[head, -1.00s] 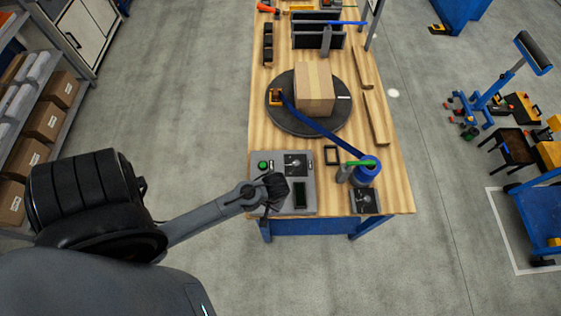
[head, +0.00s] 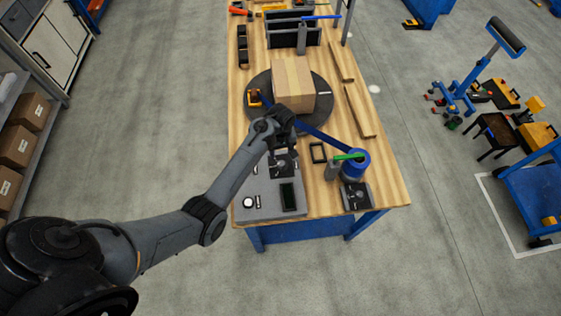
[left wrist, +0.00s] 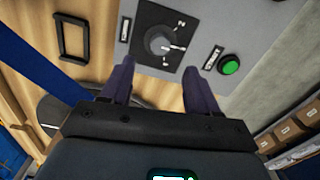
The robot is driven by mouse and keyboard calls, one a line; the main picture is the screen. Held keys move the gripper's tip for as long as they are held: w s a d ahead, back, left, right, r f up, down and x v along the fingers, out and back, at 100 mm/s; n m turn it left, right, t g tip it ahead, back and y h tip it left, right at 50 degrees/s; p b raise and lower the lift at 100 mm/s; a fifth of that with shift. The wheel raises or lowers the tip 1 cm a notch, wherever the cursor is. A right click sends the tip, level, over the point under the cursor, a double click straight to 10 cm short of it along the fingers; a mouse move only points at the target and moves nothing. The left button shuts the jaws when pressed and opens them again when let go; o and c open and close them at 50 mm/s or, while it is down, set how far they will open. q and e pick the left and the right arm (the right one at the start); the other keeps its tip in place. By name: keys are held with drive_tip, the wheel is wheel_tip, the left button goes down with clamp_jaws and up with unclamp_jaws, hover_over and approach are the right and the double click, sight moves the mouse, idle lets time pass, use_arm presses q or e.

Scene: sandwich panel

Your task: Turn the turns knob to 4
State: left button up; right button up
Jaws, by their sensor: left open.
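The grey control panel (head: 270,208) sits at the near left corner of the wooden workbench. Its round grey knob with a white pointer is on a black dial plate (head: 284,166). In the left wrist view the knob (left wrist: 160,41) shows close up, its pointer aimed right; a 2 is legible above the pointer, the other marks are not clear. My left gripper (head: 283,121) is over the panel's back edge. In the left wrist view its open fingers (left wrist: 160,70) straddle the area below the knob, apart from it and empty. My right gripper is out of view.
A green button (left wrist: 229,65) is beside the dial. The panel also has a dark display (head: 288,197) and a white round part (head: 248,202). A turntable (head: 323,102) with a cardboard box (head: 294,84) stands behind. A blue spool (head: 355,165) is right.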

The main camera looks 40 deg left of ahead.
sight(281, 163)
use_arm(q)
wheel_tip(281, 163, down, 8)
drive_tip(key=shift+f+b, duration=0.1)
drive_tip(key=shift+b, duration=0.3)
drive_tip(key=c, duration=1)
drive_tip(key=shift+c, duration=0.2)
